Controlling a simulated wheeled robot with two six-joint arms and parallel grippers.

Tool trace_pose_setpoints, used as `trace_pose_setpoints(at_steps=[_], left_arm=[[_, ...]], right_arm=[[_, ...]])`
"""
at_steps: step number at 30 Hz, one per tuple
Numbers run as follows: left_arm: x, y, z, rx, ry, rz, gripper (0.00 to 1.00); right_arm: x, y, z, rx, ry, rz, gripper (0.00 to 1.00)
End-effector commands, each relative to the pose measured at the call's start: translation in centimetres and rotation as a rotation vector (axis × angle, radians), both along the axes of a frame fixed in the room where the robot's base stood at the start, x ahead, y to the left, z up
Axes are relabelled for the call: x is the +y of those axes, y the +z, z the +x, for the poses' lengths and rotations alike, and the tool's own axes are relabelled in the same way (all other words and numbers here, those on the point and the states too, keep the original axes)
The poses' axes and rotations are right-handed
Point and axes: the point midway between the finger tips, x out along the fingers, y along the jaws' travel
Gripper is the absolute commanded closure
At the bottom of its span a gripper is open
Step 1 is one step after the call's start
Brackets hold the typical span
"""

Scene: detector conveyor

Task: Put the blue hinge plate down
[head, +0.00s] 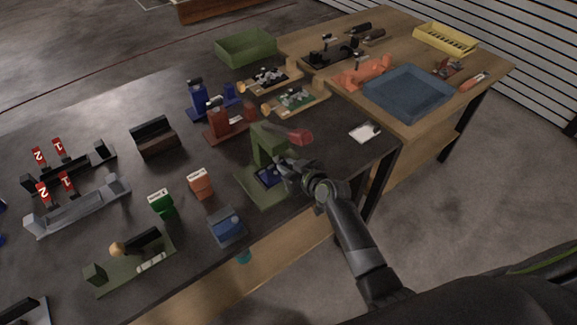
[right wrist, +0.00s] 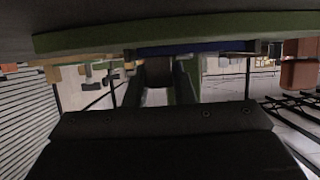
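The blue hinge plate (head: 266,176) is at the base of a green press-like fixture (head: 266,140) near the table's front edge. My right gripper (head: 285,178) is at the plate's right side, low over the green base, and hides part of it. In the right wrist view, the two fingers (right wrist: 160,80) stand apart, with a dark brownish block between them and the blue plate (right wrist: 210,46) just beyond their tips, close under a green slab. Whether the fingers press on anything or the plate rests fully on the base cannot be told. My left gripper is out of view.
A blue-topped block (head: 227,227), an orange block (head: 200,184) and a green block (head: 161,204) stand to the left. A red fixture (head: 222,125) is behind. A white card (head: 365,132) lies to the right. Dark table around the card is clear.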

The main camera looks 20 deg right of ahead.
Motion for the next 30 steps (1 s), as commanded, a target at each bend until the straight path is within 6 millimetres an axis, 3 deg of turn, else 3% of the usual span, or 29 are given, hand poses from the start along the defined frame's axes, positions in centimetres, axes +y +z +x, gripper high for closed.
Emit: trace_pose_setpoints(at_steps=[1, 4, 16, 30], left_arm=[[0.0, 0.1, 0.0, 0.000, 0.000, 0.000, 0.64], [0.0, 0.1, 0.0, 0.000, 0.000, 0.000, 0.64], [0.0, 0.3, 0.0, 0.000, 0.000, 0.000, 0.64], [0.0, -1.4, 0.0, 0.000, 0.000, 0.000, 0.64]], right_arm=[[0.0, 0.0, 0.0, 0.000, 0.000, -0.001, 0.71], [0.0, 0.0, 0.0, 0.001, 0.000, -0.001, 0.58], [-0.1, 0.1, -0.2, 0.001, 0.000, 0.001, 0.57], [-1.9, 2.0, -5.2, -0.002, 0.001, -0.001, 0.57]])
